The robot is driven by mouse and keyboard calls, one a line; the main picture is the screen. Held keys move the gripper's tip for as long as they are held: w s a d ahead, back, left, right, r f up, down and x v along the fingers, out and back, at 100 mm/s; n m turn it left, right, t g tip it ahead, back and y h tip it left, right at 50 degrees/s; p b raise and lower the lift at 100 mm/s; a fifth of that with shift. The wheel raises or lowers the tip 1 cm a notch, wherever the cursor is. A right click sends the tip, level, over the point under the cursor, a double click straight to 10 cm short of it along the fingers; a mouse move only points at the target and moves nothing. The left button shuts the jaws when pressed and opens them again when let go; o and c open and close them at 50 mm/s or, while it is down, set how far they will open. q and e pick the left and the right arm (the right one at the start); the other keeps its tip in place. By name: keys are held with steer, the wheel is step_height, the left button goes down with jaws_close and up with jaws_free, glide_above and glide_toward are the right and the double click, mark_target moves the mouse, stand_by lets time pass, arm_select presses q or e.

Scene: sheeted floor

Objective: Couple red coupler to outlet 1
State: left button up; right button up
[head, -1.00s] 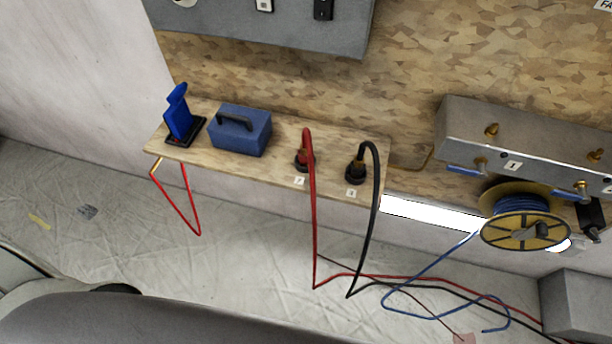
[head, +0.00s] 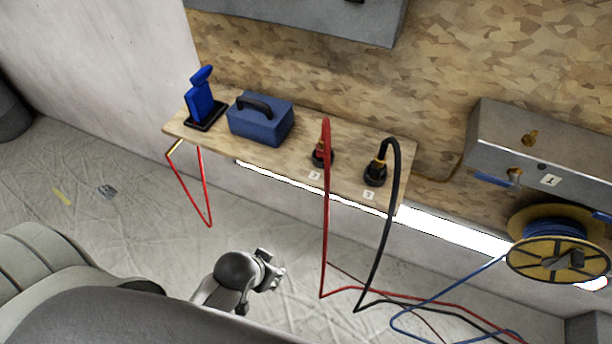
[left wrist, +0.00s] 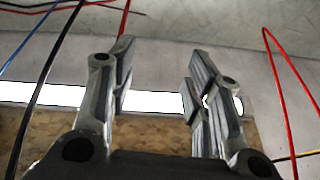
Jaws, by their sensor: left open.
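The red coupler (head: 322,156) stands upright on the wooden shelf, with its red hose (head: 326,225) looping up and down to the floor. Outlet 1 seems to be the brass fitting (head: 530,138) on the grey manifold at the right, near the plate marked 1 (head: 550,181); nothing is attached to it. My left gripper (head: 279,273) is low in front of the shelf, left of the red hose and apart from it. In the left wrist view its fingers (left wrist: 160,50) are open and empty, and the red hose (left wrist: 125,18) passes behind one finger. My right gripper is not in view.
The shelf (head: 350,183) also holds a black coupler (head: 376,172), a blue toolbox (head: 261,119) and a blue device (head: 200,100). A red bracket (head: 206,190) hangs at its left end. A blue hose reel (head: 557,257) sits below the manifold. Hoses cross the floor at right.

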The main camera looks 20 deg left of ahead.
arm_select(q)
steer(key=w+a+r+n+t+y+b, duration=0.1)
steer(key=w+a+r+n+t, duration=0.15)
steer(key=w+r, duration=0.35)
steer(key=m+t+h, duration=0.1)
steer(key=t+h, duration=0.1)
steer(key=t, duration=1)
glide_toward(323, 141)
steer(key=w, duration=0.1)
steer(key=shift+g, duration=0.25)
steer(key=w, duration=0.6)
steer(key=w+p, duration=0.1)
steer(key=w, duration=0.2)
steer(key=shift+w+d, duration=0.25)
steer(key=shift+w, duration=0.15)
steer(key=c, duration=0.8)
steer(key=shift+r+p, duration=0.3)
steer(key=shift+p, duration=0.05)
steer(key=shift+c, duration=0.7)
steer(key=shift+r+p, duration=4)
steer(key=shift+r, duration=0.1)
steer(key=shift+f, duration=0.1)
